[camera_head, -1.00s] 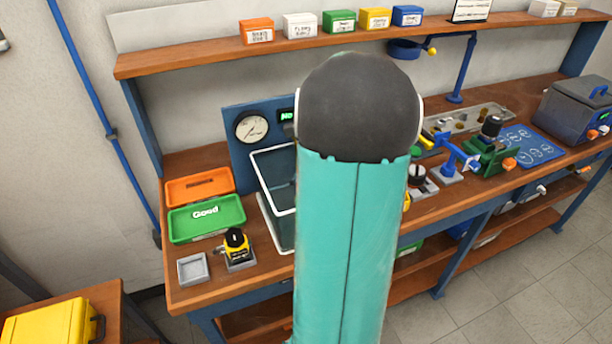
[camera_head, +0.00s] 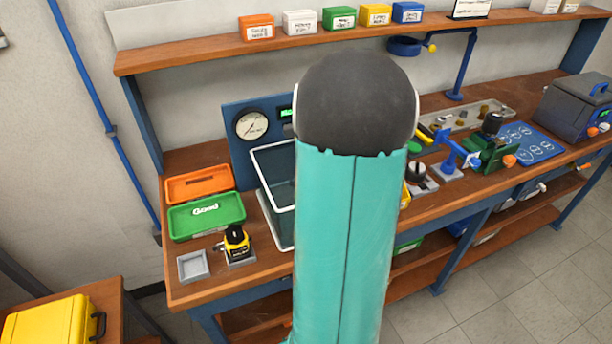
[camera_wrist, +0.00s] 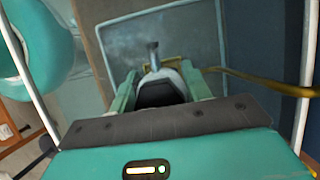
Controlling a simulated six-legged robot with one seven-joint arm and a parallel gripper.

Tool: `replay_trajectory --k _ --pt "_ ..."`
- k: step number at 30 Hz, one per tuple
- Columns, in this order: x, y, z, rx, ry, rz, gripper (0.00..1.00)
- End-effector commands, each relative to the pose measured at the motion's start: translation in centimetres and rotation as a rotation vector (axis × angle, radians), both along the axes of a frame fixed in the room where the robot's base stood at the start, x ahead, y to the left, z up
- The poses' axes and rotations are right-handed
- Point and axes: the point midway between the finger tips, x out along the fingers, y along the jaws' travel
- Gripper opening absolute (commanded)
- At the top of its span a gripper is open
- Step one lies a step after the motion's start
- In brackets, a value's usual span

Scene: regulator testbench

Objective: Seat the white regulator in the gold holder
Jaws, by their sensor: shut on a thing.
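The white regulator (camera_wrist: 172,75), with a black knob (camera_wrist: 160,93) and a grey metal stub, shows in the wrist view. My gripper (camera_wrist: 160,72) is shut on it, with a teal finger on either side. A gold rod or bracket (camera_wrist: 262,86) runs from just behind the regulator to the right edge; I take it for part of the gold holder. I cannot tell whether the regulator touches it. In the head view my arm hides my gripper, the white regulator and the gold holder.
A clear-paned frame (camera_head: 272,178) stands before the blue gauge panel (camera_head: 240,160). A yellow regulator (camera_head: 236,240) sits in a grey base, beside an empty grey tray (camera_head: 193,266). Green (camera_head: 207,218) and orange (camera_head: 200,186) trays lie behind. Tools stand at right.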

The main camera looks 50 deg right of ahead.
Motion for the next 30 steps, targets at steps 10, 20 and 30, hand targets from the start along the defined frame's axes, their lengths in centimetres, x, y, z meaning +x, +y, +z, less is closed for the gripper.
replay_trajectory --k 10,20,30 --pt "0.0 0.0 -0.2 -0.001 -0.001 0.001 0.08" --pt "0.0 0.0 -0.4 0.000 0.000 0.000 0.08" --pt "0.0 0.0 -1.1 0.001 -0.001 0.000 0.08"
